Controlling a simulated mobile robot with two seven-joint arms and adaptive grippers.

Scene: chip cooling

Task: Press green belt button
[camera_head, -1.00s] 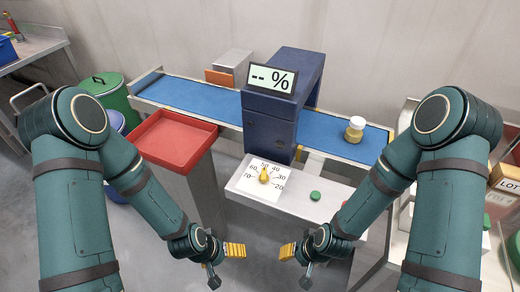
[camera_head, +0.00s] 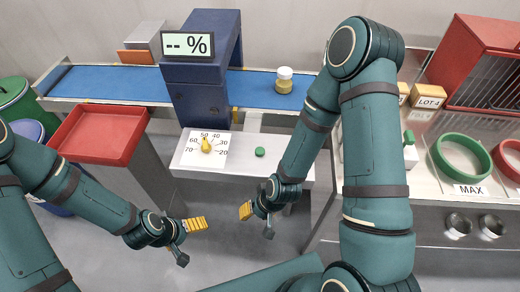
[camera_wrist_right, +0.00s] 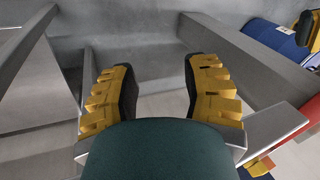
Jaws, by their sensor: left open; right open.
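The green belt button (camera_head: 260,152) is a small round knob on the grey control shelf (camera_head: 285,172), right of a dial with a yellow pointer (camera_head: 206,145). My right gripper (camera_head: 250,211) is open and empty, below and in front of the shelf, apart from the button. In the right wrist view its yellow fingers (camera_wrist_right: 160,95) stand apart with nothing between them; the button is not clearly visible there. My left gripper (camera_head: 190,238) is open and empty, lower left of the dial.
The blue conveyor belt (camera_head: 110,83) runs behind, through a dark blue machine (camera_head: 200,75) with a "-- %" display. A jar (camera_head: 284,82) stands on the belt. A red tray (camera_head: 100,135) is at left. At right are a green ring (camera_head: 461,157) and a red cage (camera_head: 485,65).

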